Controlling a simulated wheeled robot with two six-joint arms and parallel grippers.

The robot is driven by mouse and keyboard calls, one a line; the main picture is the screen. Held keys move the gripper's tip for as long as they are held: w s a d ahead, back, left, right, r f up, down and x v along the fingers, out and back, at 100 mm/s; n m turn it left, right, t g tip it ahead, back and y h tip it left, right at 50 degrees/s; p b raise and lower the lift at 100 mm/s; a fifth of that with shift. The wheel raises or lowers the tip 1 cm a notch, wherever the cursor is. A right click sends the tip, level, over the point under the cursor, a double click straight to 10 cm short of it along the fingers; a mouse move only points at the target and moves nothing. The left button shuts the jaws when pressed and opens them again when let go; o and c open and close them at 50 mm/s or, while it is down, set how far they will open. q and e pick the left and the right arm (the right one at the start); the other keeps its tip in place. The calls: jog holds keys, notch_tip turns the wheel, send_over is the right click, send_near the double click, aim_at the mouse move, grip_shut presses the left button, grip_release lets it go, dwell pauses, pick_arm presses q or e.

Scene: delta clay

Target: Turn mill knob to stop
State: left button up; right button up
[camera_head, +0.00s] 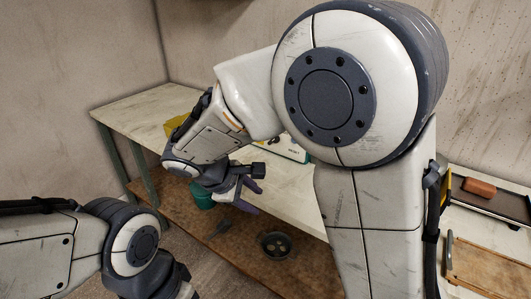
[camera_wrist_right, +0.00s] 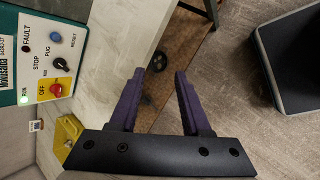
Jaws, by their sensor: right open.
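The mill's control panel (camera_wrist_right: 45,50) stands on the pale bench at the left of the right wrist view. Its black knob (camera_wrist_right: 59,65) sits beside the words STOP, PUG and MIX; I cannot tell which one it points to. A red knob (camera_wrist_right: 57,89) on a yellow plate marked OFF is close by. My right gripper (camera_wrist_right: 160,74) has purple fingers, open and empty, apart from the panel and to its right. In the head view the right gripper (camera_head: 247,194) hangs by the bench's front edge, and my arm hides most of the panel (camera_head: 295,152). My left gripper is out of frame.
The pale bench (camera_head: 125,103) bears a yellow object (camera_head: 176,127). A teal container (camera_head: 203,198) and a dark round dish (camera_head: 275,243) are on the brown lower shelf (camera_head: 235,235). At the right are a reddish block (camera_head: 479,188) on a dark tray and a wooden board (camera_head: 490,272).

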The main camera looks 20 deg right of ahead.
jog(key=w+d+f+n+t+h+b, duration=0.1)
jog(key=w+d+f+h+b, duration=0.15)
jog(key=w, duration=0.45)
jog(key=w+d+f+n+t+h+b, duration=0.1)
jog(key=w+d+f+t+h+b, duration=0.15)
jog(key=w, duration=0.45)
jog(key=n+t+h+b, duration=0.3)
jog(key=n+t+b, duration=0.1)
jog(key=t, duration=0.1)
send_near(271, 142)
jog(key=shift+g+v, duration=0.25)
jog(key=shift+v, duration=0.65)
jog(key=shift+w+d+r, duration=0.2)
jog(key=shift+w, duration=0.1)
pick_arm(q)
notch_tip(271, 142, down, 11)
pick_arm(e)
jog(key=x, duration=0.9)
jog(key=shift+w+d, duration=0.25)
grip_shut()
